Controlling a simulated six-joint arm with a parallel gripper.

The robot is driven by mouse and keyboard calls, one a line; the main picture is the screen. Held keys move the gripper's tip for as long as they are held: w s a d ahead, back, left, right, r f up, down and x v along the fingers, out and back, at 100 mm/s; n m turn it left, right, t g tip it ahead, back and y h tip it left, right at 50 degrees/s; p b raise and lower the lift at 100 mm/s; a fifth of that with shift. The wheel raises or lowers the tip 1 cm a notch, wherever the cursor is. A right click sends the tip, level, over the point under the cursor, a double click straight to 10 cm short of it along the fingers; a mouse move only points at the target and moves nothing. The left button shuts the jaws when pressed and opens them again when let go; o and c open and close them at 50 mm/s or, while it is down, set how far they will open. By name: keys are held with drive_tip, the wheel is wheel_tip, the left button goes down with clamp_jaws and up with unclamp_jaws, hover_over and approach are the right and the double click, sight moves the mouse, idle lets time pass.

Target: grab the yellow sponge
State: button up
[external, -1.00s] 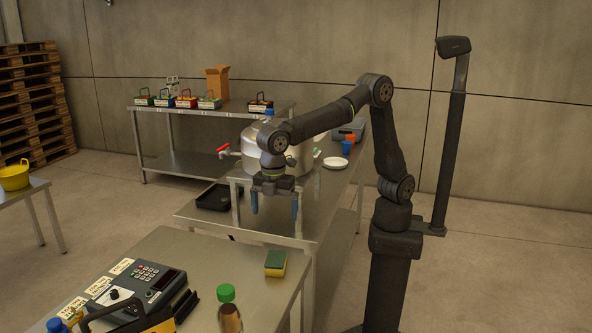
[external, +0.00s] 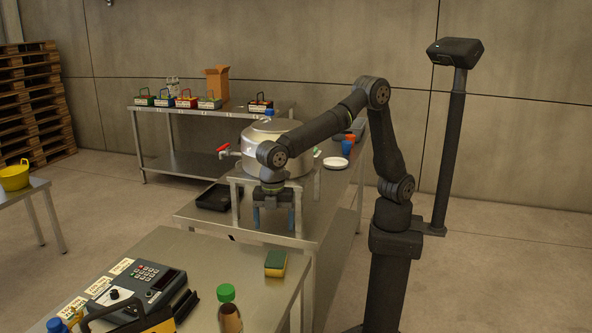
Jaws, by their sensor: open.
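The yellow sponge (external: 275,264) has a dark green top face. It lies near the right edge of the front metal table (external: 215,257). My gripper (external: 274,226) points down with its two blue-grey fingers spread apart and nothing between them. In the picture it appears just above the sponge, in front of the bench with the pot. The fingers are apart from the sponge. I cannot tell the exact depth between them from this view.
A bottle with a green cap (external: 229,310) stands in front of the sponge. A keypad device (external: 143,287) is to the left. A steel pot (external: 262,150) and a black tray (external: 213,197) sit behind my gripper. The table between keypad device and sponge is mostly clear.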

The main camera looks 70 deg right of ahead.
hover_over(276, 258)
drive_tip(key=f, duration=0.8)
drive_tip(key=shift+a+f, duration=0.35)
drive_tip(key=shift+d+f, duration=0.15)
drive_tip(key=shift+f, duration=1.2)
drive_tip(key=shift+d+f, duration=0.1)
drive_tip(key=shift+f, duration=1.2)
drive_tip(key=c, duration=1)
